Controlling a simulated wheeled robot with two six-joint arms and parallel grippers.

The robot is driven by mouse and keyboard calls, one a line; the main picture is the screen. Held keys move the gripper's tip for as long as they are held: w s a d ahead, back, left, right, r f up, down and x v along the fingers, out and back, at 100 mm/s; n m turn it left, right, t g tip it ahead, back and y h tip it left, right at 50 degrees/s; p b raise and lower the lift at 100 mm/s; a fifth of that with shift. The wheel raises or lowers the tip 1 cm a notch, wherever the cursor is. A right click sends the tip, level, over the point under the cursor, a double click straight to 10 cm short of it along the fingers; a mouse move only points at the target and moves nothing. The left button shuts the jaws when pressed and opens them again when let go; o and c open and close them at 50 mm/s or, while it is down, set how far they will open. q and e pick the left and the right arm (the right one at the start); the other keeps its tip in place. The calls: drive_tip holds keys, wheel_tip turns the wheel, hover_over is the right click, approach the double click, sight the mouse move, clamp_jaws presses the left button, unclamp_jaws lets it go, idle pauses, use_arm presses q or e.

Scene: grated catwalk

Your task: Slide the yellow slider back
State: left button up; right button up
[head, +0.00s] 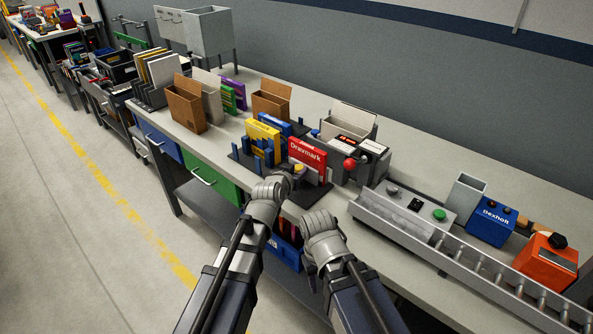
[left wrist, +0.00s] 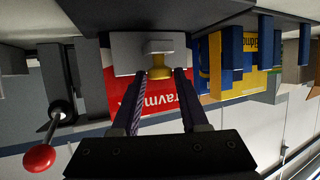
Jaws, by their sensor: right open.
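The yellow slider (head: 299,168) is a small yellow knob on a grey block in front of the red Dravmark box (head: 307,153). In the left wrist view the yellow knob (left wrist: 160,71) shows near the tips of my two fingers. My left gripper (head: 289,172) is open, with a finger on either side of the knob and a gap on each side. My right gripper (head: 319,222) is lower, in front of the bench edge, open and away from the slider; its fingers are hard to make out.
Blue posts and a yellow box (head: 263,139) stand left of the slider. A lever with a red ball (head: 349,163) is close on the right; it also shows in the left wrist view (left wrist: 39,158). A roller conveyor (head: 470,262) runs along the bench's right part.

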use_arm(q)
clamp_jaws()
drive_tip(key=shift+s+a, duration=1)
drive_tip(key=shift+s, duration=0.2)
drive_tip(key=shift+d, duration=0.1)
drive_tip(key=shift+o, duration=2.2)
unclamp_jaws()
